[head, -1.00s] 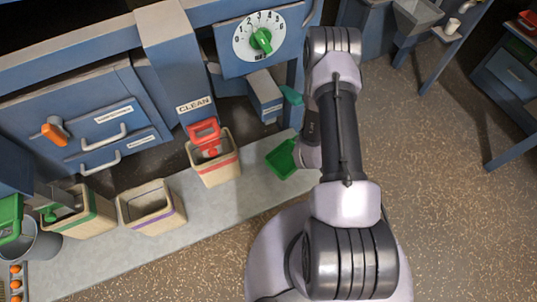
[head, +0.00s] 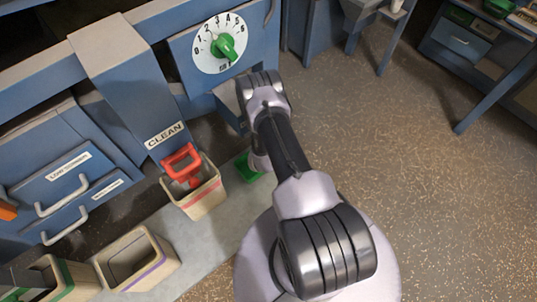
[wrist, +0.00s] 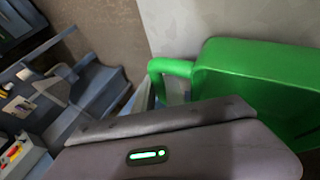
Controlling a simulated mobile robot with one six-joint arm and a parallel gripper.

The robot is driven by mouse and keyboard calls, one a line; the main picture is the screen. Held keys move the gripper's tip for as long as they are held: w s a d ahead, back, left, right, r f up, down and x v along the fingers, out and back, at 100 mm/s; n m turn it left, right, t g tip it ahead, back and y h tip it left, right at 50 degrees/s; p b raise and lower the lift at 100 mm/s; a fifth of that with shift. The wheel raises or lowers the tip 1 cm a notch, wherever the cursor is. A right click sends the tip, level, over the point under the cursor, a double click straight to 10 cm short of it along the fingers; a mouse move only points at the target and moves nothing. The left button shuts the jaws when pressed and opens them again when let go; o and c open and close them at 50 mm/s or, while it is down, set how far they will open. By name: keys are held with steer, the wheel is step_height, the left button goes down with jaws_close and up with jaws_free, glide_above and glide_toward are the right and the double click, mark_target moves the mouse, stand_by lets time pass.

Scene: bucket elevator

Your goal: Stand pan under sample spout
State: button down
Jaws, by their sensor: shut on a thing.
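The green pan (wrist: 250,85) fills the right of the wrist view, and its looped handle (wrist: 170,68) runs down behind my gripper (wrist: 165,120). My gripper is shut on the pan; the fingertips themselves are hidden. In the head view a part of the pan (head: 246,167) shows beside my arm, low over the grey slab; I cannot tell whether it touches the slab. A blue box-like spout (head: 228,103) juts out under the dial, partly covered by my arm. It could be the sample spout, but I see no label on it.
The CLEAN chute (head: 128,75) stands over a red-striped bin (head: 203,198) left of the pan. A purple-striped bin (head: 138,262) and a green-striped bin (head: 68,280) stand farther left. A dial (head: 220,45) is above. Open floor (head: 400,180) lies right.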

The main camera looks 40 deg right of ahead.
steer(key=shift+w+f, duration=0.1)
steer(key=shift+w, duration=0.55)
step_height(320, 180, down, 4)
steer(key=b, duration=0.3)
steer(key=shift+w, duration=0.1)
steer(key=shift+r+p, duration=0.3)
steer(key=shift+r, duration=0.1)
steer(key=c, duration=1.7)
jaws_free()
steer(key=shift+f, duration=0.2)
steer(key=shift+r, duration=0.1)
steer(key=p+v, duration=0.5)
steer(key=v, duration=0.6)
steer(key=shift+r+p, duration=0.3)
steer(key=shift+p, duration=0.1)
steer(key=shift+a+r, duration=0.2)
steer(key=shift+a, duration=0.1)
steer(key=shift+s, duration=0.2)
